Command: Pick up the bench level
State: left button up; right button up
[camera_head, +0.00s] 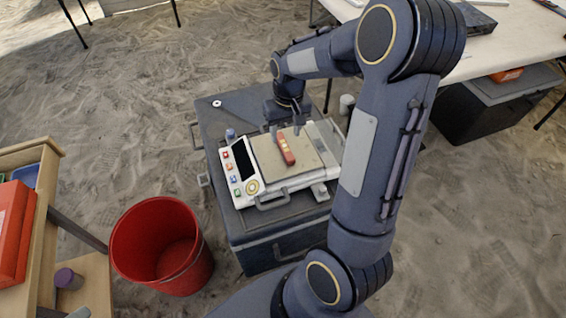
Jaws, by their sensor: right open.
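The bench level (285,148) is a small red-orange bar with pale yellow markings. It lies on the flat plate of a white device (267,187) with a dark screen and coloured buttons, on top of a dark grey case (232,108). My right gripper (287,130) points down right above the far part of the level, with its fingers apart on either side of it. I cannot tell whether the fingers touch it. My left gripper is not in view.
A red bucket (160,250) stands on the sand left of the case. A wooden shelf (50,215) with an orange-red box (14,235) is at the left edge. A pale table (515,35) is at the upper right, with a dark crate (490,105) below it.

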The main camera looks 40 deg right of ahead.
jog(key=b, duration=0.1)
send_over(288, 152)
jog(key=f, duration=0.4)
jog(key=shift+s+a+f, duration=0.1)
jog(key=shift+a+f, duration=0.2)
jog(key=shift+a, duration=0.1)
jog(key=f, duration=0.2)
jog(key=f+b, duration=0.1)
jog(key=f, duration=0.1)
jog(key=f+b, duration=0.1)
jog(key=f, duration=0.1)
jog(key=shift+d, duration=0.35)
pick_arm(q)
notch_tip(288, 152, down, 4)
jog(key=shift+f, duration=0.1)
pick_arm(e)
jog(key=c, duration=1.1)
jog(key=shift+o, duration=0.2)
jog(key=shift+r, duration=0.1)
jog(key=shift+r, duration=0.1)
grip_shut()
